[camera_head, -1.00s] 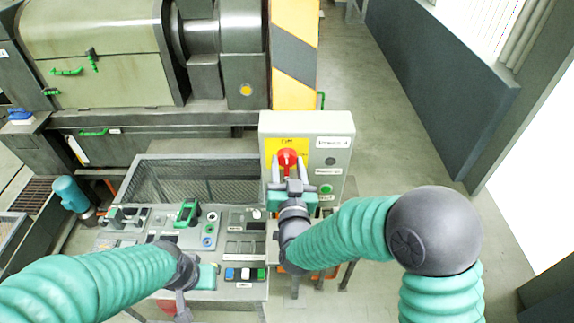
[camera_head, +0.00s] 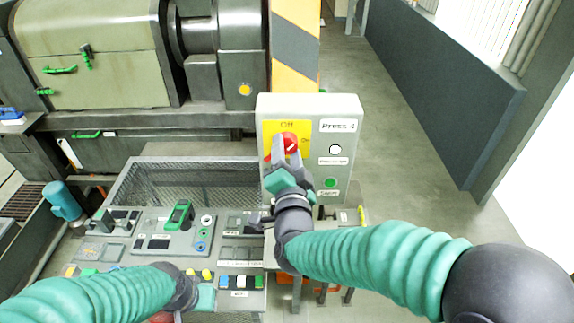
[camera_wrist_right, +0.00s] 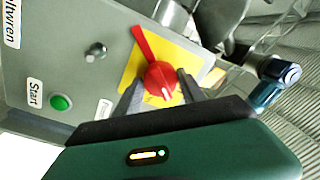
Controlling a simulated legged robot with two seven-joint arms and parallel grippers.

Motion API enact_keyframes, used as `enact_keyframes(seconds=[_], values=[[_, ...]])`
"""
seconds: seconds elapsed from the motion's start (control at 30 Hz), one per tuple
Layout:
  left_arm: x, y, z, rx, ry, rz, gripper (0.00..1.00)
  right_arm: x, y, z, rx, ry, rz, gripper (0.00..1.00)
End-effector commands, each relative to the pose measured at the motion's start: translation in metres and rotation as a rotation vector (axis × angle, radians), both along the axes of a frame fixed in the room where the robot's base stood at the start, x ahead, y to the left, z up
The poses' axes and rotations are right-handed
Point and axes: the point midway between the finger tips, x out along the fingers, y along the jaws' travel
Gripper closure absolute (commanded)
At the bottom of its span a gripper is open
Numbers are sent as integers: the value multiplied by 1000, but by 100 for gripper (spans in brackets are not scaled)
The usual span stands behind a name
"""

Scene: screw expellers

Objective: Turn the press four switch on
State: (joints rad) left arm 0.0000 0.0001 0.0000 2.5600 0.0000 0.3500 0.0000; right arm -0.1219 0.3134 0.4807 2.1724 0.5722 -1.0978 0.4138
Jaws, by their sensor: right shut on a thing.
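The press four switch is a red rotary knob (camera_head: 290,141) on a yellow plate (camera_head: 271,131) marked Off at the top and On at the right. It sits on a light grey box labelled Press 4 (camera_head: 338,126). My right gripper (camera_head: 286,153) is shut on the knob, with one finger on each side, and it is tilted. In the right wrist view the red knob (camera_wrist_right: 160,80) is between the two fingers of my right gripper (camera_wrist_right: 158,90), its long red handle pointing to the upper left. My left gripper (camera_head: 196,297) is low over the control desk; its fingers are unclear.
A control desk (camera_head: 150,262) with several buttons and a green lever (camera_head: 179,214) stands to the left. A mesh guard (camera_head: 190,180) is behind it. Open floor lies right of the box.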

Motion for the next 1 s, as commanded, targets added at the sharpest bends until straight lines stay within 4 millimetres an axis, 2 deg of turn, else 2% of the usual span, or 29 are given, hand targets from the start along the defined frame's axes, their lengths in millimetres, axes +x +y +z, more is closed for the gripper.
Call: enact_keyframes(seconds=[0.03, 0.5, 0.8, 1.0], values=[[0, 0, -17, 0, 0, 0, 64, 0, 0, -7, 44, -4, -1, 93], [0, 0, -89, 0, 0, 0, 64, 0, 1, -9, 489, -1, 1, 93], [0, 0, -125, 0, 0, 0, 64, 0, 2, -7, 723, 1, -1, 93], [0, 0, -138, 0, 0, 0, 64, 1, 2, -6, 823, 3, -1, 93]])
